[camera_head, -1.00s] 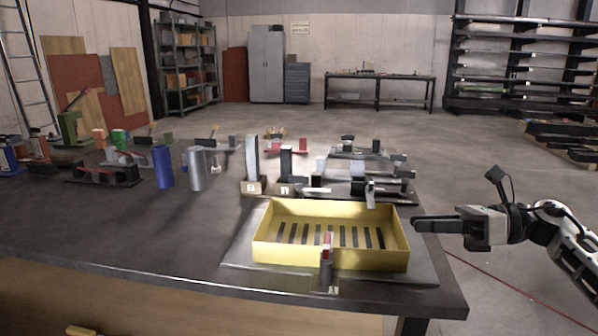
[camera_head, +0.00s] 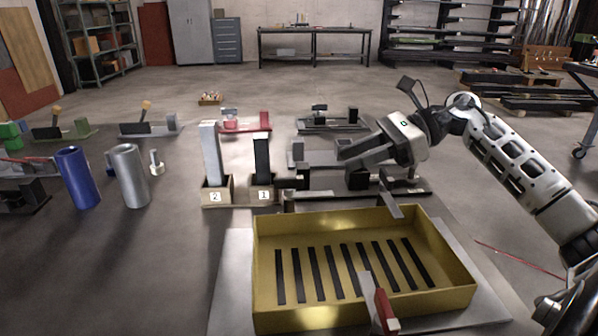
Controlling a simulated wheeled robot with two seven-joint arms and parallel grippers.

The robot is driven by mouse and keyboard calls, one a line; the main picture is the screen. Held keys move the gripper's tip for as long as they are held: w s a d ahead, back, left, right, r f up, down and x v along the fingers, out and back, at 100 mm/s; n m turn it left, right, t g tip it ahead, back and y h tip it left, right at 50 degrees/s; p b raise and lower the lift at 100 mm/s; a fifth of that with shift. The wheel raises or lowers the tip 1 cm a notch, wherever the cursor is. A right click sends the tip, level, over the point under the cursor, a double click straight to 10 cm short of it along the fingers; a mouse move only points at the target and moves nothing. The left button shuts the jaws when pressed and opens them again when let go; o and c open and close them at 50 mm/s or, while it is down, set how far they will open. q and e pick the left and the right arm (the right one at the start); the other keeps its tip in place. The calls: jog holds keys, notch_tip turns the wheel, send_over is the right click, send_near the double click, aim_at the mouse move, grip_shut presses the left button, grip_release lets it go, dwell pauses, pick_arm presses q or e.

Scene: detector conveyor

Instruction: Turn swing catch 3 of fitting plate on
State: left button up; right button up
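A dark fitting (camera_head: 330,195) with black blocks and grey bars lies behind the yellow tray. I take it to be the fitting plate, but no number 3 is readable. A light grey tilted lever (camera_head: 390,203) stands at its right front, near the tray's back wall; I cannot tell whether it is a swing catch. My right gripper (camera_head: 343,156) is above the fitting's back right part, fingers pointing left, apparently apart with nothing seen between them. It hides part of the fitting. I cannot tell whether it touches anything. My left gripper is out of view.
The yellow slotted tray (camera_head: 447,248) fills the front, with a red-topped catch (camera_head: 383,310) at its front wall. Blocks marked 2 (camera_head: 215,195) and 1 (camera_head: 263,194) stand left of the fitting. Blue (camera_head: 78,178) and silver (camera_head: 131,177) cylinders stand farther left.

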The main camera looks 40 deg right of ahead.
aim_at(301, 177)
jog(key=p+x, duration=0.1)
jog(key=x, duration=0.9)
jog(key=shift+w+a+f+p, duration=0.1)
jog(key=shift+w+a+p, duration=0.15)
jog(key=shift+a+p, duration=0.05)
grip_shut()
